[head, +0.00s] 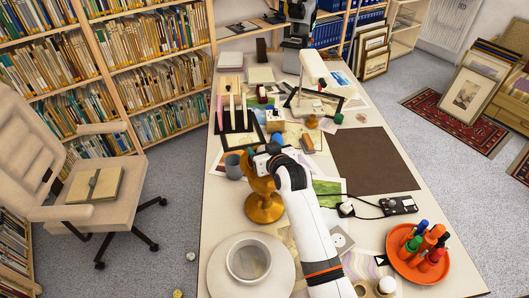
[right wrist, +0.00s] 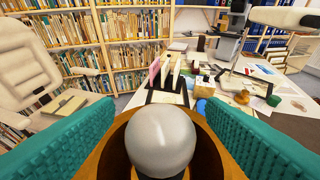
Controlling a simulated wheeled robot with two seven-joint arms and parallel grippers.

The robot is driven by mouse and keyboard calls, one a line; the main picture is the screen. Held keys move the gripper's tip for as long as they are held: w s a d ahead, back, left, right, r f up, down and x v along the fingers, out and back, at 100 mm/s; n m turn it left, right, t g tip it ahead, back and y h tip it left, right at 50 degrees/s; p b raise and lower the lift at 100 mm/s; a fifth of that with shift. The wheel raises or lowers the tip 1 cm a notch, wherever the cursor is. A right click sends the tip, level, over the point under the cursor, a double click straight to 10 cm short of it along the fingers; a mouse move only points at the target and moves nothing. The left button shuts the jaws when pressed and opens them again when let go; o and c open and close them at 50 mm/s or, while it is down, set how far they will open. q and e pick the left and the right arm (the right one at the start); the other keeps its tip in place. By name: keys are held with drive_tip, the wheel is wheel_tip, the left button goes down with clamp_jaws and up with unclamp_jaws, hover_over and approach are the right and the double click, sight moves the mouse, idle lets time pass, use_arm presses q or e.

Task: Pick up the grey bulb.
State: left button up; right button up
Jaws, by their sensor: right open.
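The grey bulb (right wrist: 160,138) is large and smooth in the lower middle of the right wrist view. It sits within the brown-orange shade (right wrist: 108,160), whose rim shows around it. My right gripper (right wrist: 160,128) is open, with one teal finger on each side of the bulb and a gap to both. In the head view my right gripper (head: 262,160) is at the top of the orange lamp (head: 264,207) on the table. My left gripper is not in view.
The long table (head: 225,225) holds a grey cup (head: 233,167) close left of the lamp, a white bowl (head: 248,259) in front, a desk lamp (head: 314,68) behind, and an orange tray (head: 405,262) of bottles at right. A brown mat (head: 375,160) is bare.

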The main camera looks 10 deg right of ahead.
drive_tip(key=shift+x, duration=1.2)
drive_tip(key=shift+s, duration=0.1)
drive_tip(key=c, duration=1.1)
drive_tip(key=shift+o, duration=0.2)
